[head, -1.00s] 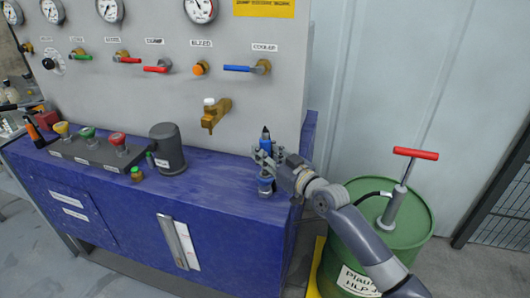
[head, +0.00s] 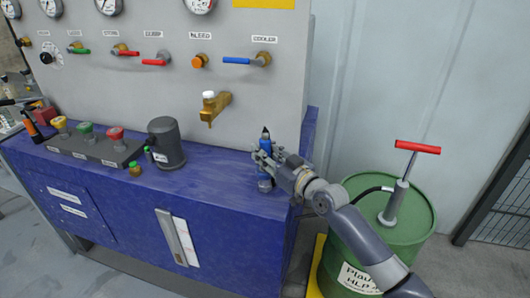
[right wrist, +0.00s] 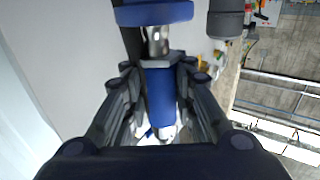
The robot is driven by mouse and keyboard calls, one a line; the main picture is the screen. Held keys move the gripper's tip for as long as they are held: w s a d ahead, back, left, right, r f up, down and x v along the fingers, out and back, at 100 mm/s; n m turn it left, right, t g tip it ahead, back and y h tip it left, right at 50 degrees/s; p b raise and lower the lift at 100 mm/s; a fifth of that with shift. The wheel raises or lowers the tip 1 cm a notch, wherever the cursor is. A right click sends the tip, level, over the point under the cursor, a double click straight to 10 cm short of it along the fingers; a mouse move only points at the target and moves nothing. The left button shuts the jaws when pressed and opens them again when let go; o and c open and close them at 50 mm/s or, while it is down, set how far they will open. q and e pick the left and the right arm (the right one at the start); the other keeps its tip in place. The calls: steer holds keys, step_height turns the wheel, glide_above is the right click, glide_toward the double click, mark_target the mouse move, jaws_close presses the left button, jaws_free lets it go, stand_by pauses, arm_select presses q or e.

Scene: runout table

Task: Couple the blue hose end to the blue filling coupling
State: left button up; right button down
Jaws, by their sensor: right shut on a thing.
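My right gripper (head: 263,160) is shut on the blue hose end (head: 266,146), a blue sleeve with a dark tip pointing up. It is held upright over the right part of the blue table top. Just below the fingers is the blue filling coupling (head: 265,184), partly hidden by the gripper. In the right wrist view the blue sleeve (right wrist: 161,92) sits between both fingers. A silver neck (right wrist: 155,42) lies between it and a wide blue collar (right wrist: 152,13), all roughly in line. I cannot tell whether the two parts are locked together. My left gripper is not in view.
The panel with a brass tap (head: 213,106) and a blue-handled cooler valve (head: 245,61) stands behind. A grey cylinder (head: 166,142) and a button box (head: 92,145) are to the left. A green drum (head: 385,215) with a red-handled pump stands right.

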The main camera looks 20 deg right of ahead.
steer(key=shift+f+b, duration=0.9)
steer(key=shift+f, duration=0.3)
steer(key=c, duration=1.2)
jaws_free()
steer(key=shift+c, duration=0.2)
steer(key=shift+f, duration=0.1)
steer(key=v, duration=1.2)
